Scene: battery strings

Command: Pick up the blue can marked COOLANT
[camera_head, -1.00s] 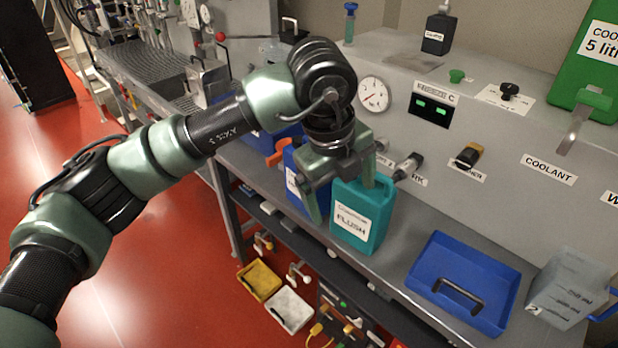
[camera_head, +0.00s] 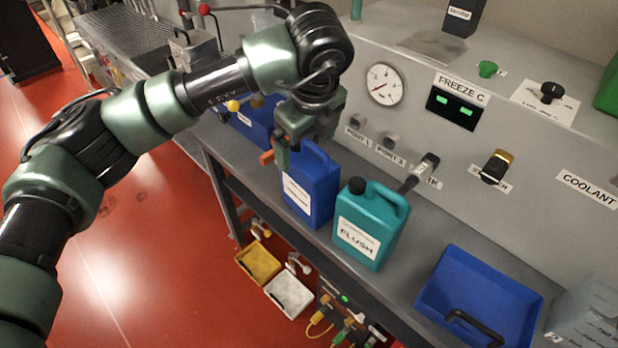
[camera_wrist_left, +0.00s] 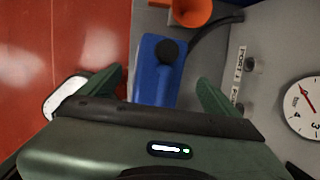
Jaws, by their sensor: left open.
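The blue can (camera_head: 318,188) stands upright on the grey bench, left of a teal can marked FLUSH (camera_head: 368,225). It has a white label whose words are too small to read. My left gripper (camera_head: 296,142) is over the upper part of the blue can, hiding its cap in the head view. In the left wrist view, the blue can (camera_wrist_left: 152,88) with its black cap shows between the two spread green fingers of the open gripper (camera_wrist_left: 160,84). I cannot tell whether the fingers touch it. My right gripper is out of view.
An orange funnel-like piece (camera_wrist_left: 190,12) lies just beyond the blue can. A blue tray (camera_head: 478,290) is at the right of the bench, and another blue container (camera_head: 252,125) is at the left. The panel with a gauge (camera_head: 385,84) and ports rises behind.

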